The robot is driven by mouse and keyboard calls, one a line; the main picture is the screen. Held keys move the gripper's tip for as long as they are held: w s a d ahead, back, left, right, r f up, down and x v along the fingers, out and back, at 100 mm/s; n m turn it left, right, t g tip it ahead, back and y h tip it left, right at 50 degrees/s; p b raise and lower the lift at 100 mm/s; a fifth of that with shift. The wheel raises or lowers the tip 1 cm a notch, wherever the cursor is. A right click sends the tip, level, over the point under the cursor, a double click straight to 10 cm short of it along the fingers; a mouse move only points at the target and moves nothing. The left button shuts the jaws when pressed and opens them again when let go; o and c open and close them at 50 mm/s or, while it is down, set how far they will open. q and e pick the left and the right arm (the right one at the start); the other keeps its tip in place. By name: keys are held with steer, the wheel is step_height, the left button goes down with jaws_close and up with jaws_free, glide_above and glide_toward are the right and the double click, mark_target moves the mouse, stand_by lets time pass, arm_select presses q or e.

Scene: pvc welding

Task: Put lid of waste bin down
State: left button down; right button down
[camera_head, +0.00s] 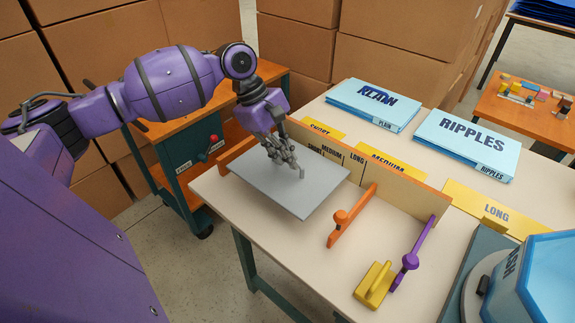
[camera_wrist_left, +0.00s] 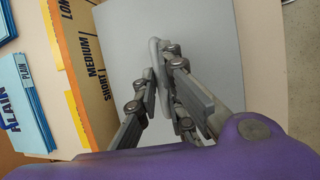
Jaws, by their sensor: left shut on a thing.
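The lid (camera_head: 300,195) is a flat grey square plate with a small grey handle. My left gripper (camera_head: 288,160) is shut on that handle from above. The lid is level, over the front left part of the white table; whether it touches the table is hard to tell. In the left wrist view, the fingers (camera_wrist_left: 158,88) close on the grey handle (camera_wrist_left: 155,62), with the lid (camera_wrist_left: 205,30) behind. A blue container (camera_head: 530,285) with partly visible letters "ASH" is cut off at the lower right. I cannot tell if it is the waste bin. My right gripper is not in view.
The white table (camera_head: 290,237) has a wooden length guide (camera_head: 400,185) behind the lid. An orange bar (camera_head: 352,215), purple bar (camera_head: 412,258) and yellow block (camera_head: 375,286) lie to its right. Blue folders (camera_head: 372,105) are farther back. A cart (camera_head: 190,140) stands at left.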

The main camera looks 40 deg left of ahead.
mark_target(287, 168)
arm_select(q)
step_height(287, 168, down, 4)
steer(key=shift+w+d+r, duration=0.1)
steer(key=shift+w+r, duration=0.05)
steer(key=shift+r, duration=0.1)
steer(key=c, duration=1.9)
jaws_free()
steer(key=shift+f, duration=0.1)
steer(key=shift+o, duration=0.2)
